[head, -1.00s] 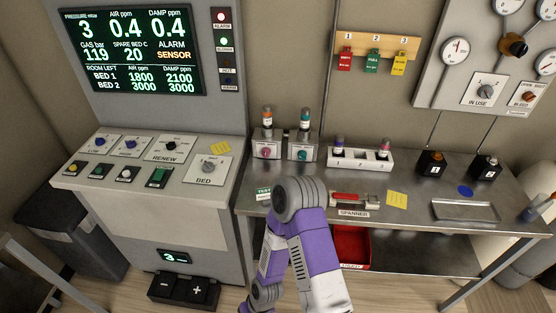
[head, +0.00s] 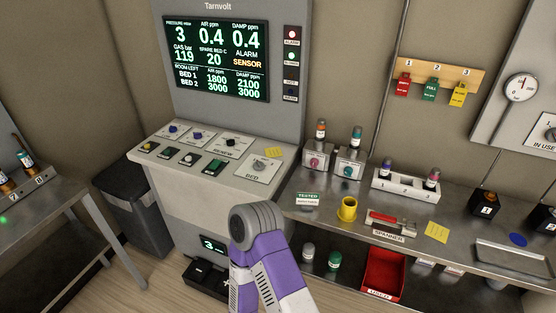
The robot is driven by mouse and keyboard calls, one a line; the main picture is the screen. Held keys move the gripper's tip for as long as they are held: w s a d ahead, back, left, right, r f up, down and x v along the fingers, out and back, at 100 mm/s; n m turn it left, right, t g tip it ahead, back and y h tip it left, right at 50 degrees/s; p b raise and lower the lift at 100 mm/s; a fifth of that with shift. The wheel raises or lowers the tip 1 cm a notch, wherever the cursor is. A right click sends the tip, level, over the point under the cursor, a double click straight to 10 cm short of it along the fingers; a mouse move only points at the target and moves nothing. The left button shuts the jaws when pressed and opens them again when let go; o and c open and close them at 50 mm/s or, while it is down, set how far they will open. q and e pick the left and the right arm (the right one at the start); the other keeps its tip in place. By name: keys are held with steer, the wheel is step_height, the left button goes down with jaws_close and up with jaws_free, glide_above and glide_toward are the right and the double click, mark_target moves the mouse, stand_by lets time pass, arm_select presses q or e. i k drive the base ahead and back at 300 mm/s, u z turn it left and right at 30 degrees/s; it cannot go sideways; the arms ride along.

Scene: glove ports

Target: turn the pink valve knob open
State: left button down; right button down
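The pink valve knob (head: 313,163) is on the front of a small grey block on the bench, below a vial with an orange band (head: 320,132). A teal knob (head: 347,172) is on the matching block to its right, below a vial with a teal band (head: 356,138). The pink knob is small here, and I cannot tell its turn position. One of my purple arms shows at the bottom middle, its grey joint left of and below the knob blocks. Neither gripper shows in the head view.
A yellow cup (head: 347,208), a spanner tray (head: 391,222) and a white rack (head: 405,186) stand on the bench (head: 318,213). The console (head: 165,155) adjoins at left. A red bin (head: 383,272) is below. A side table (head: 50,215) stands far left.

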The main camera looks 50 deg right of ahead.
mark_target(314, 162)
steer(key=u, duration=0.1)
steer(key=i, duration=0.9)
steer(key=z, duration=1.8)
